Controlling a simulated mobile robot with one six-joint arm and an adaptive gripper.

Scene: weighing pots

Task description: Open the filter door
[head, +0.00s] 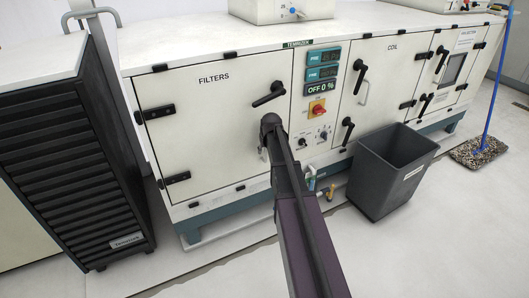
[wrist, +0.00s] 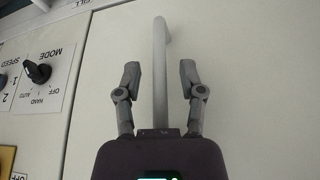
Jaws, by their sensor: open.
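The filter door (head: 205,120) is the white panel marked FILTERS at the left of the cabinet, and it looks shut and flush. Its hinges are on the left edge. A black lever latch (head: 269,95) sits tilted near its upper right. My gripper (head: 270,128) is at the door's right edge, below that latch, and hides what lies behind it. In the wrist view my gripper (wrist: 160,82) is open, with one finger on each side of a grey bar handle (wrist: 160,45). The fingers look apart from the bar. A lower latch cannot be made out.
A control panel (head: 320,100) with knobs is right of the door. The coil door (head: 388,70) is beyond it. A dark bin (head: 390,170) stands on the floor at right. A black louvred unit (head: 75,160) stands close by the hinge side. The floor before the door is clear.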

